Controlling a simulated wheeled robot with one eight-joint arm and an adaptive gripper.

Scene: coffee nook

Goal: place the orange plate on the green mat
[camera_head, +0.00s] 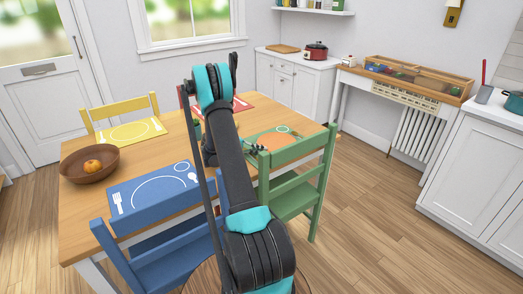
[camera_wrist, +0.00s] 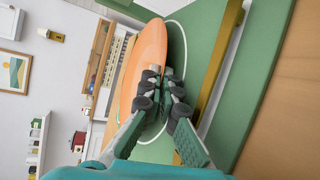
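The orange plate (camera_wrist: 146,62) is in my gripper (camera_wrist: 165,82), whose two fingers are closed on its rim in the wrist view. Behind the plate is the green mat (camera_wrist: 205,35) with a white printed outline. In the head view the plate (camera_head: 263,146) shows over the green mat (camera_head: 298,135) at the table's right side, partly hidden by my arm and the green chair back. I cannot tell whether the plate touches the mat. My fingertips are mostly hidden in the head view.
A green chair (camera_head: 300,190) stands close beside the mat's table edge. A blue mat (camera_head: 155,193), a yellow mat (camera_head: 130,132) and a red mat (camera_head: 240,104) lie at other places. A brown bowl (camera_head: 72,168) with an orange fruit is at the left.

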